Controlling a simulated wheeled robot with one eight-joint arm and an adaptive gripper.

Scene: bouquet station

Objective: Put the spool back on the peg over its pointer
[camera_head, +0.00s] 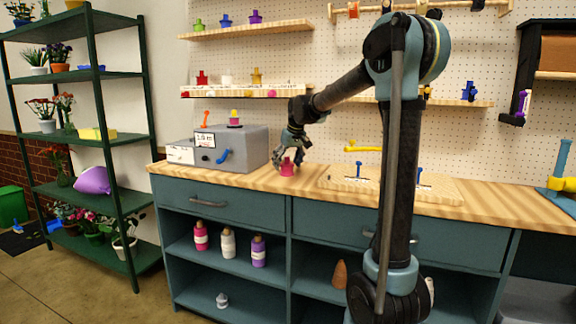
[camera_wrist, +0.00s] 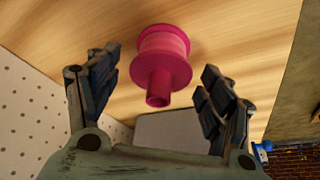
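A pink spool (camera_head: 287,167) with a narrow neck stands on the wooden worktop. It also shows in the wrist view (camera_wrist: 164,57), where its neck points toward my gripper (camera_wrist: 158,85). My gripper (camera_head: 291,155) is open just above and beside the spool. Its fingers are on either side of the spool's neck, apart from it, with nothing held. A wall shelf (camera_head: 225,92) carries a red spool (camera_head: 202,77), a white spool (camera_head: 227,79) and a yellow spool (camera_head: 256,76), with several small coloured marks along its front edge. Pegs and pointers are too small to tell apart.
A grey machine (camera_head: 247,146) stands left of the spool, with a pink and yellow piece (camera_head: 235,119) on top. A wooden board (camera_head: 385,185) with blue pegs lies to the right. Other spools stand on an upper shelf (camera_head: 250,29). The front worktop strip is clear.

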